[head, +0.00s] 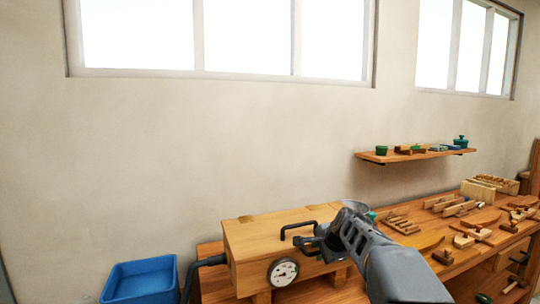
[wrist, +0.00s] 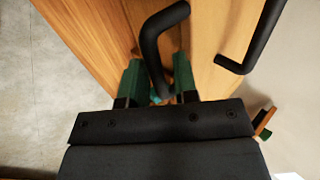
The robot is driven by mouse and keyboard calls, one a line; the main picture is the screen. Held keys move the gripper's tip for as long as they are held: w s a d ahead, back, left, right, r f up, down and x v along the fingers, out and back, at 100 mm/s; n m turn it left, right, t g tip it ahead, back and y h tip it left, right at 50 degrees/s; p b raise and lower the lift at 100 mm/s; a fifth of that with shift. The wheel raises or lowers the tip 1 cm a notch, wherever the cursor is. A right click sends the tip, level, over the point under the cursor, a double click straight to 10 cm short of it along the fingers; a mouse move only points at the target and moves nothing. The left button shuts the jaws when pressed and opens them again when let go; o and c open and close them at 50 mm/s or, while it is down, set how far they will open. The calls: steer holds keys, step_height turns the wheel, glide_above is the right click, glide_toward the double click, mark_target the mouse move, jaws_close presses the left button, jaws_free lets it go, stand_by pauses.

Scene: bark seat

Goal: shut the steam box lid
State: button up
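The steam box (head: 252,276) is a long wooden box with a round dial gauge on its front, standing at the left end of the workbench. Its top, the wooden lid (head: 262,231), looks flat and level in the head view; I cannot tell whether a small gap is left. A black bar handle (head: 299,226) stands up from the lid. My gripper (head: 308,244) is at the box's front, near that handle. In the wrist view my green fingertips (wrist: 157,82) stand apart on either side of a black bar (wrist: 152,42), with no clear grip on it. A second black handle (wrist: 258,38) shows at right.
A blue bin (head: 140,280) stands left of the box, with a black hose (head: 205,262) between them. Wooden tools and parts crowd the workbench (head: 455,258) at right. A wall shelf (head: 415,155) holds small items. The wall above the box is clear.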

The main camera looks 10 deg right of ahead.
steer(key=p+v, duration=0.2)
steer(key=v, duration=0.5)
stand_by(0.4)
stand_by(0.8)
steer(key=s+a+f+n+g, duration=0.1)
steer(key=s+a+f+n, duration=0.3)
steer(key=s, duration=0.3)
steer(key=s+a+f+n+g, duration=0.2)
steer(key=s+a+f+n, duration=0.1)
steer(key=s+n, duration=0.4)
steer(key=s+a+f+n+g+h+p, duration=0.1)
steer(key=s+a+f+n, duration=0.3)
steer(key=s, duration=0.3)
steer(key=shift+a+f+n, duration=0.35)
steer(key=shift+a+n, duration=0.35)
steer(key=shift+a, duration=0.2)
steer(key=shift+o, duration=0.3)
steer(key=shift+s, duration=0.1)
